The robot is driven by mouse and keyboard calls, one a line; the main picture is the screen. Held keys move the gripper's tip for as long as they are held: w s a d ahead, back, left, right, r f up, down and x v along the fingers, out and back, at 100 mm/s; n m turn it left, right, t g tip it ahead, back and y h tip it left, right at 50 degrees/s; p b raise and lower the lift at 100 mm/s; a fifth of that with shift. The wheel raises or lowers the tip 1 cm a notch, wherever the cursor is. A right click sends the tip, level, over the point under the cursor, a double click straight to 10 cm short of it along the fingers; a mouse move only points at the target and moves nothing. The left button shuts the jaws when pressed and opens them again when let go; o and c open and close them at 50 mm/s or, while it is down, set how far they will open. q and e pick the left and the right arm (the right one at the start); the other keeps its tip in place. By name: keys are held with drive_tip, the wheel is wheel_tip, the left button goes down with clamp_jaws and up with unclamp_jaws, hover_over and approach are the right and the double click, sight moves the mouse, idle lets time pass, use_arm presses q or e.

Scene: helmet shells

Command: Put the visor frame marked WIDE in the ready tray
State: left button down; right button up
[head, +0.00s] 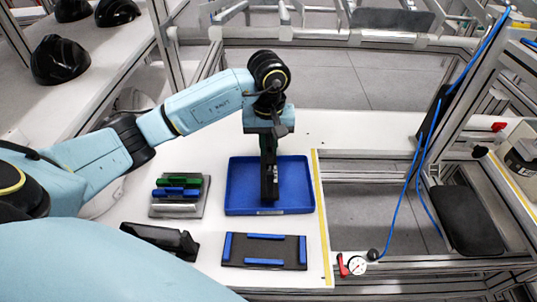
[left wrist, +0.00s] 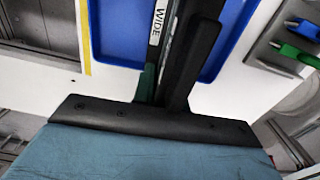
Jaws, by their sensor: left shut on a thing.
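My left gripper (head: 269,196) is over the blue tray (head: 239,192), pointing down, near the tray's middle. In the left wrist view the gripper (left wrist: 183,45) is shut on a thin dark visor frame with a white label reading WIDE (left wrist: 157,24). The frame stands edge-on along the finger, and the tray (left wrist: 116,32) shows behind it on both sides. In the head view the frame is hard to tell from the dark fingers. I cannot tell whether its lower end touches the tray floor. A small label on the tray's front is too small to read.
Left of the tray, a grey rack (head: 157,209) holds green, blue and pale pieces. A black stand (head: 160,238) and a dark plate with blue strips (head: 286,251) lie in front. Yellow tape (head: 322,220) marks the table's right edge. A gauge (head: 357,265) sits beyond it.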

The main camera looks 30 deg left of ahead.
use_arm(q)
wheel_tip(320, 180, down, 3)
drive_tip(key=shift+f, duration=0.1)
drive_tip(key=shift+b, duration=0.3)
drive_tip(key=c, duration=1.4)
unclamp_jaws()
